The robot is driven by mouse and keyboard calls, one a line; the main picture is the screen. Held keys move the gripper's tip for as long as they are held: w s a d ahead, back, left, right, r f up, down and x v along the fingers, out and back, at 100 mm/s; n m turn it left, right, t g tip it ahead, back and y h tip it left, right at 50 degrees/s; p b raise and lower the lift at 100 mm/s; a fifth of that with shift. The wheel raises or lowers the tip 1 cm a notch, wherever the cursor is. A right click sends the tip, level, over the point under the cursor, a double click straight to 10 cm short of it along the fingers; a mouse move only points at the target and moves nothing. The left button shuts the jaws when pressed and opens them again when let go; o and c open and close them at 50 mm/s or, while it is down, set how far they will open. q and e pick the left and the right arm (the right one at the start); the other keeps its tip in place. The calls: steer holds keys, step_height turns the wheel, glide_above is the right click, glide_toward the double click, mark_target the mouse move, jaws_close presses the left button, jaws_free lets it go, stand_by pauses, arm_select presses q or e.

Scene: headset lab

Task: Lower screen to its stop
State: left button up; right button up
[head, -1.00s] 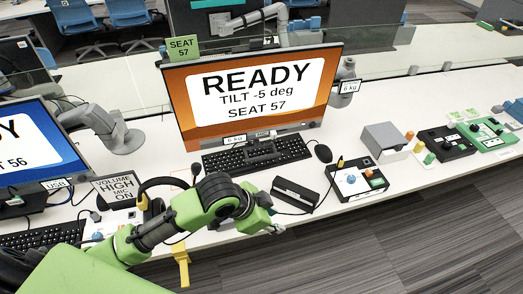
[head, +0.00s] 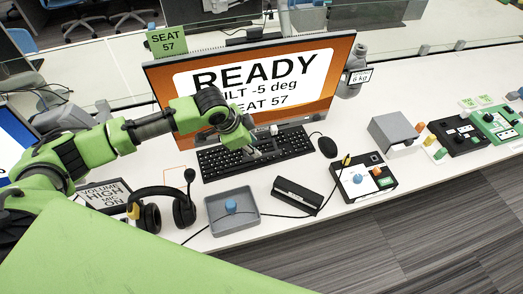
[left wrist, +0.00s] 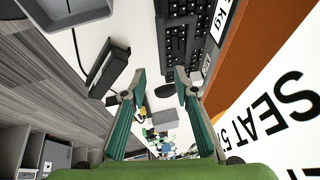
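The screen (head: 335,52) of seat 57 stands behind its keyboard, with an orange display reading READY, TILT -5 deg and SEAT 57. In the left wrist view the screen (left wrist: 243,60) fills the right side. My left gripper (head: 262,151) is over the keyboard, in front of the screen's lower edge, and its arm hides part of the display. In the left wrist view the left gripper (left wrist: 158,90) is open, with nothing between its fingers. A small tab label (left wrist: 207,65) on the screen's lower edge is right of the fingers. Contact with the screen cannot be told. My right gripper is out of view.
The keyboard (head: 290,145) lies below the screen, with a mouse (head: 327,146) to its right. A headset (head: 182,211), a grey tray (head: 215,225), a black holder (head: 297,196) and a control box (head: 365,181) line the desk front. A grey box (head: 391,136) stands farther right.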

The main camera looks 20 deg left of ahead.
mark_target(263, 155)
arm_select(q)
steer(key=p+x, duration=0.1)
steer(key=x, duration=0.8)
steer(key=shift+w+a, duration=0.1)
steer(key=shift+w, duration=0.15)
jaws_close()
